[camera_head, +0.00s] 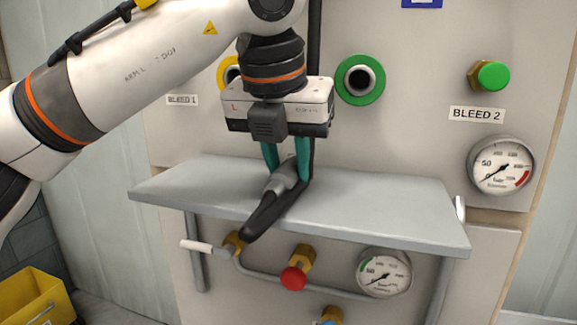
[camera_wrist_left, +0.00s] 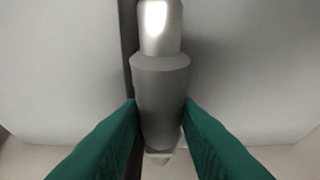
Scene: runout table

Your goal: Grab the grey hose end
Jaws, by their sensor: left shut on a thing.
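The grey hose end (camera_head: 284,177) lies at the shelf, with a black hose (camera_head: 268,212) running from it toward the shelf's front edge. My left gripper (camera_head: 287,170) points down over it, its green fingers on either side of the grey body. In the left wrist view the grey hose end (camera_wrist_left: 160,90) stands between the two green fingers (camera_wrist_left: 160,125), which touch its sides. Its far tip is a shiny metal cylinder (camera_wrist_left: 160,28). The left gripper is shut on it. My right gripper is in neither view.
The grey shelf (camera_head: 385,205) is clear to the right and left. Behind it, the panel carries a green-ringed port (camera_head: 360,80), a partly hidden yellow-ringed port (camera_head: 226,72), a green-capped fitting (camera_head: 492,76) and a gauge (camera_head: 501,164). Below are a red knob (camera_head: 294,279) and another gauge (camera_head: 384,273).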

